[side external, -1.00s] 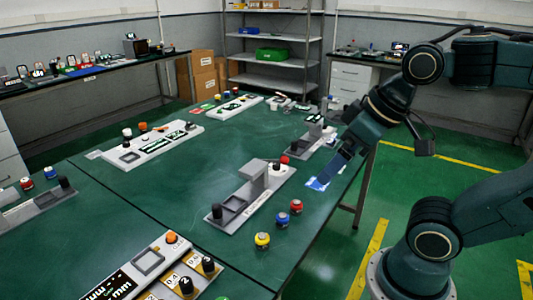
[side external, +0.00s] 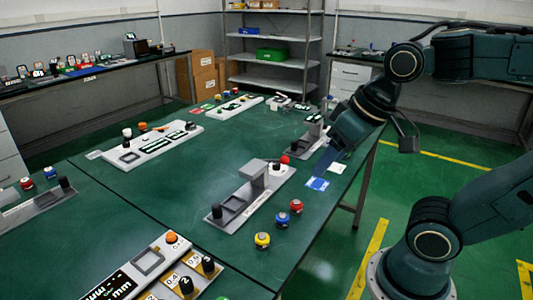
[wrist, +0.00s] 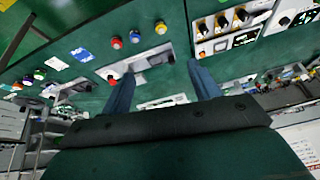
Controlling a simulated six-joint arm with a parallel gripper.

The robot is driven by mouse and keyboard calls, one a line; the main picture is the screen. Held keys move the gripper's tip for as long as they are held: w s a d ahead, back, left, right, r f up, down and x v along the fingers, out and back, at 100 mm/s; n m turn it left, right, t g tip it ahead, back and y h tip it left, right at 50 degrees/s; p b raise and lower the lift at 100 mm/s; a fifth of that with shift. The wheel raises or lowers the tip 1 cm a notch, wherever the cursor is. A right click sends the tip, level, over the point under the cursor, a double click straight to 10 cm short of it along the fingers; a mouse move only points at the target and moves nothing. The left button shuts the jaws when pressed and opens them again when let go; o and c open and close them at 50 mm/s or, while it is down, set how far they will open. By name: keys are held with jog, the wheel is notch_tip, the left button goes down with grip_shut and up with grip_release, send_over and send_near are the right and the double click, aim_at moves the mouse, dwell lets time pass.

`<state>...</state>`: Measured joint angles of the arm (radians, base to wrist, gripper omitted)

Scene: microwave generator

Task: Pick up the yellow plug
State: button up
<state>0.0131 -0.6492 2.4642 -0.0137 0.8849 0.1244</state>
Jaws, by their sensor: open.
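The yellow plug (side external: 262,240) stands on the green table near its front right edge. It also shows in the wrist view (wrist: 160,27), at the top centre. My gripper (side external: 325,160) is open and empty above the table's right side, apart from the yellow plug and farther back than it. In the wrist view both fingers of my gripper (wrist: 163,72) are spread, and the yellow plug lies beyond them.
A blue plug (side external: 282,219) and a red plug (side external: 296,206) stand in a row with the yellow one. A grey fixture with an upright block (side external: 253,180) is just left of them. A blue-and-white card (side external: 317,184) lies under my gripper.

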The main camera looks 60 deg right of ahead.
jog(key=w+d+f+m+g+y, duration=0.1)
jog(key=w+f+m+g, duration=0.4)
jog(key=w+f+m, duration=0.9)
jog(key=shift+w+d+f, duration=0.5)
jog(key=shift+w+f, duration=0.6)
jog(key=shift+w, duration=0.05)
send_over(263, 234)
jog(key=shift+d+f, duration=0.15)
jog(key=shift+f, duration=2)
jog(key=shift+d+f, duration=0.1)
jog(key=shift+f, duration=2)
jog(key=shift+a+f, duration=0.15)
jog(key=shift+f, duration=1.15)
jog(key=shift+a+f, duration=0.15)
jog(key=shift+f, duration=1.15)
